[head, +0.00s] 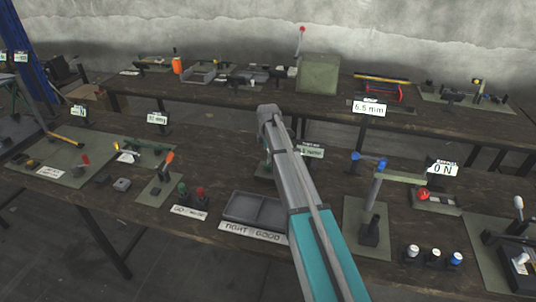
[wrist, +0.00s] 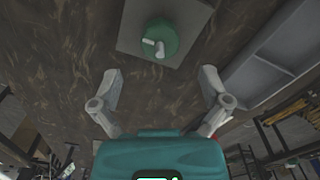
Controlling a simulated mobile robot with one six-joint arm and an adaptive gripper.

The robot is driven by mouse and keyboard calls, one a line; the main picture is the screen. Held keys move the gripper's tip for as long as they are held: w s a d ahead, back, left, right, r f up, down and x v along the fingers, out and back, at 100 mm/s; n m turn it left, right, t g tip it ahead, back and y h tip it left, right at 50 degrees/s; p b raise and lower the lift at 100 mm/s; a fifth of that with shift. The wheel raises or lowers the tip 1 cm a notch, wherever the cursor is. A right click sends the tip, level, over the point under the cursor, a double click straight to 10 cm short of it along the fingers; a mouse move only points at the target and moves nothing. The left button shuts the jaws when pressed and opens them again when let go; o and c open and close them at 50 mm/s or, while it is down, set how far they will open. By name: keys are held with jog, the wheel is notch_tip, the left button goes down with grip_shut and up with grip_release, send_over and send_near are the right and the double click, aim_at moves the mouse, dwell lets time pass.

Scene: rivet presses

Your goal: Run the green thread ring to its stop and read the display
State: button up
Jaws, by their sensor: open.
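The green thread ring (wrist: 160,41) shows from above in the wrist view as a round green part with a short white piece on top. It sits on a grey square plate (wrist: 131,42). My gripper (wrist: 159,76) is open and empty. Its two fingers are spread below the ring in the picture, with no contact visible. In the head view my arm hides most of that spot. A small display (head: 311,151) stands just right of my arm; it is partly covered and its text is too small to read surely.
A grey two-part tray (head: 240,207) stands at the front edge, also at right in the wrist view (wrist: 262,62). A blue-handled fixture (head: 370,165) stands right of my arm. Other displays read 6.5 mm (head: 369,108) and 0 N (head: 442,168).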

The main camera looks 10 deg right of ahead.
aim_at(268, 163)
jog(key=shift+r+p, duration=3.85)
jog(key=shift+r, duration=0.35)
jog(key=s+f+m+b, duration=0.3)
jog(key=s+m, duration=0.2)
jog(key=s, duration=0.5)
jog(key=s+f+m+b, duration=0.3)
jog(key=s+m, duration=0.2)
jog(key=s, duration=0.5)
jog(key=s+f+m+b, duration=0.3)
jog(key=s+m, duration=0.3)
jog(key=s, duration=0.4)
jog(key=shift+s+a, duration=0.15)
jog(key=shift+s, duration=0.05)
jog(key=shift+s+m, duration=0.9)
jog(key=shift+s, duration=0.55)
